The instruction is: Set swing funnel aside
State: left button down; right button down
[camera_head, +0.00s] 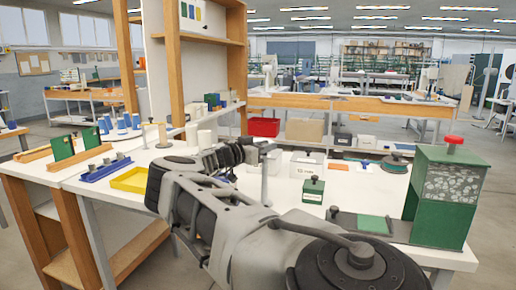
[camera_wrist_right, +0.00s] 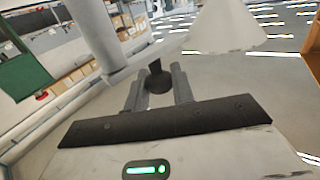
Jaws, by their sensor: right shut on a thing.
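In the right wrist view, my right gripper (camera_wrist_right: 158,92) is shut on a dark handle (camera_wrist_right: 155,78) with a flared top. A pale cone, which looks like the swing funnel (camera_wrist_right: 225,28), shows at the upper right, apart from the fingertips. How the handle joins the funnel is not visible. A grey post (camera_wrist_right: 95,32) stands to the left of the fingers. In the head view, my right gripper (camera_head: 252,151) is beside the upper part of the grey post (camera_head: 265,182); the funnel cannot be made out there. My left gripper is not in view.
A green press-like box with a red knob (camera_head: 445,190) stands at the table's right. A small green block (camera_head: 313,190), white boxes (camera_head: 306,164) and a grey plate with a green pad (camera_head: 372,224) lie nearby. A yellow tray (camera_head: 130,180) is at the left.

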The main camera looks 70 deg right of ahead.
jog(key=shift+d+r, duration=0.1)
jog(key=shift+r, duration=0.25)
jog(key=c, duration=1.2)
grip_release()
jog(key=shift+s+f, duration=0.1)
jog(key=shift+f, duration=0.05)
jog(key=shift+w+a+f, duration=0.1)
jog(key=shift+w+a, duration=0.1)
jog(key=b+v, duration=0.1)
jog(key=v, duration=1.4)
jog(key=shift+a, duration=0.2)
